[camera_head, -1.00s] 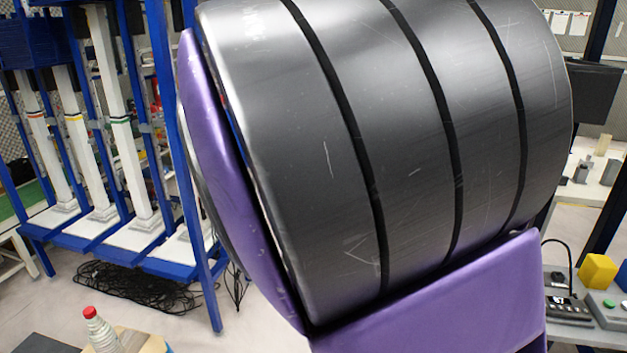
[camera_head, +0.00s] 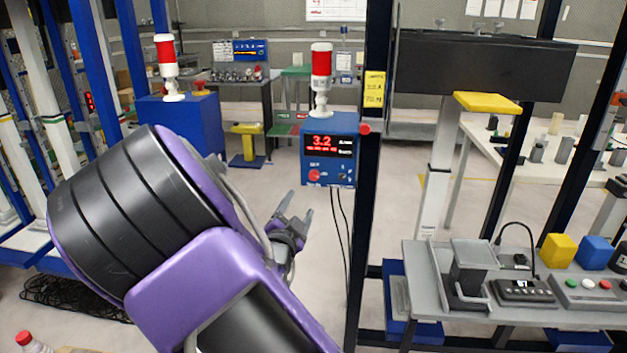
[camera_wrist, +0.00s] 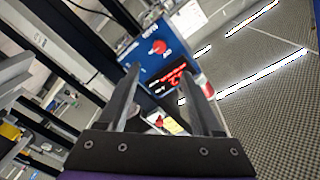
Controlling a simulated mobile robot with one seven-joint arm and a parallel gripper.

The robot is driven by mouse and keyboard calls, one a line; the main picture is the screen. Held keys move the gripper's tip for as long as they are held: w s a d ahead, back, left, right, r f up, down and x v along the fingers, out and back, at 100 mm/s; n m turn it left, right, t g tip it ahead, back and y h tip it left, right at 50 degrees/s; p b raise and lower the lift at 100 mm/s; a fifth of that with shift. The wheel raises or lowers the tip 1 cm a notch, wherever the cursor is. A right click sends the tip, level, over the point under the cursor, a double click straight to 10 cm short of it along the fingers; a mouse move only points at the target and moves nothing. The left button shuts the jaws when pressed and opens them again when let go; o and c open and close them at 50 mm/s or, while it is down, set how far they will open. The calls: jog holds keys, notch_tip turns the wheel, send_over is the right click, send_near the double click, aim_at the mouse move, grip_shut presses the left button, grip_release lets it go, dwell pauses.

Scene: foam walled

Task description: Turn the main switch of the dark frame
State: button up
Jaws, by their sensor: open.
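The dark frame's post (camera_head: 372,200) stands right of centre in the head view. A blue control box (camera_head: 345,122) with a lit red display is fixed beside it. A round red switch (camera_head: 314,175) sits low on the box's front. My gripper (camera_head: 296,209) is open and empty, in front of and below-left of the box in the picture. In the wrist view, my gripper (camera_wrist: 162,74) has its fingers spread. The box (camera_wrist: 190,62) shows beyond them, turned over, with the red switch (camera_wrist: 158,46) above the display. The fingers appear apart from the switch.
A red and white beacon (camera_head: 321,65) tops the box, and another red knob (camera_head: 364,128) juts from its right side. A grey bench (camera_head: 420,262) with a yellow cube (camera_head: 558,250) and control panels stands at right. Dark cables hang under the box. Open floor lies behind my gripper.

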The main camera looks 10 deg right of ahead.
aim_at(314, 176)
jog(key=x, duration=1.4)
jog(key=shift+w+d, duration=0.1)
grip_shut()
